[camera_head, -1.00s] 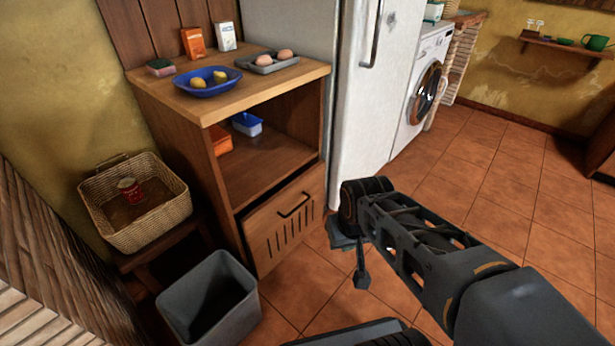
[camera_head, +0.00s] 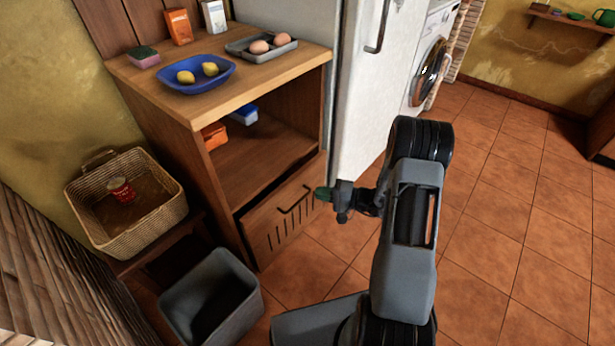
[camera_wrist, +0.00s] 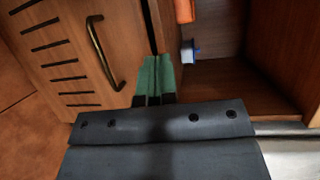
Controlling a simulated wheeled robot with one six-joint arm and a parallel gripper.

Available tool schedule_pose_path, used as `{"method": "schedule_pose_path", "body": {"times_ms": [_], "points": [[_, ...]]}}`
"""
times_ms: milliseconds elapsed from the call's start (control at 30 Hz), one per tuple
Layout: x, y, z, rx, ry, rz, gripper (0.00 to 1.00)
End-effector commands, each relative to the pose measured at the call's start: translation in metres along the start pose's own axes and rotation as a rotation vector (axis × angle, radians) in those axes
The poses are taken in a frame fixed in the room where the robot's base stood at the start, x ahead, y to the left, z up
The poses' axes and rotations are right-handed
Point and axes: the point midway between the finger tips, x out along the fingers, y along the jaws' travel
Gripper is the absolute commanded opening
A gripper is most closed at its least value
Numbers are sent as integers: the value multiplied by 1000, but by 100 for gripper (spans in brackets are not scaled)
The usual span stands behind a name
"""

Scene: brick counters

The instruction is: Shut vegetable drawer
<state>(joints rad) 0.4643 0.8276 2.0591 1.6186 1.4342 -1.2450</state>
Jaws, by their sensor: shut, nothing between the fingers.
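The vegetable drawer (camera_head: 283,219) is the slotted wooden front with a dark handle, low in the wooden cabinet. A dark gap shows along its top edge, so it stands somewhat out. In the wrist view the drawer front (camera_wrist: 70,50) fills the left, with its curved handle (camera_wrist: 103,52) upright in the picture. My gripper (camera_head: 324,193) is at the drawer's right end, close to its upper right corner. Its green fingertips (camera_wrist: 154,78) are together and empty, near the drawer's top edge and beside the handle. Whether they touch the drawer, I cannot tell.
A grey bin (camera_head: 210,300) stands on the floor left of the drawer. A wicker basket (camera_head: 155,225) holding a red can is on a low stool. The white fridge (camera_head: 365,100) is right of the cabinet. Tiled floor (camera_head: 500,220) at right is clear.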

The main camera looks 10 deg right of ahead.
Motion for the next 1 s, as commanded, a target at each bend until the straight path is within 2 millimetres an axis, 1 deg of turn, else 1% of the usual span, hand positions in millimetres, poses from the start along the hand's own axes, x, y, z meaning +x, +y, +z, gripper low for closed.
{"method": "schedule_pose_path", "body": {"times_ms": [33, 100, 200, 333, 433, 567, 800, 1000], "points": [[-7, 14, -13, 5, 76, -37, 0], [-15, 30, -27, -5, 171, -77, 0], [-26, 48, -42, -22, 277, -110, 0], [-34, 62, -52, -38, 360, -127, 0], [-32, 66, -57, -45, 387, -132, 0], [-16, 66, -64, -49, 392, -133, 0], [27, 60, -82, -49, 389, -134, 0], [58, 55, -94, -46, 391, -133, 0]]}}
